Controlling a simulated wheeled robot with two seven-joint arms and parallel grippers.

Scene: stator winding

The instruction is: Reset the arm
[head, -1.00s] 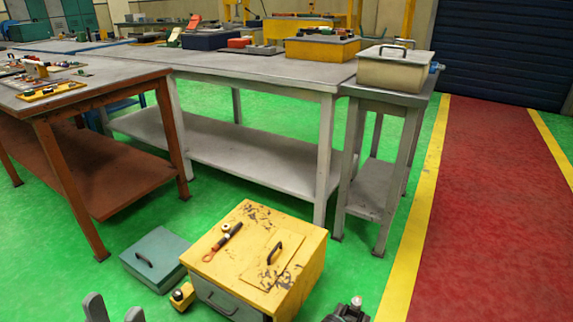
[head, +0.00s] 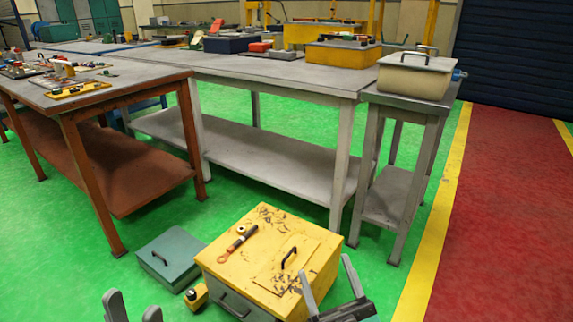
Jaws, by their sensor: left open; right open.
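My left gripper (head: 132,310) shows at the bottom left of the head view. Its two grey fingers point up and stand apart, with nothing between them. My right gripper (head: 328,283) is at the bottom, right of centre. Most of both arms is out of view.
A teal box (head: 168,258) and a small yellow item (head: 196,296) are on the green floor beside the yellow box. A brown-legged table (head: 120,90) stands left, a long grey table (head: 240,68) behind. A small stand (head: 400,100) carries a beige case (head: 415,78).

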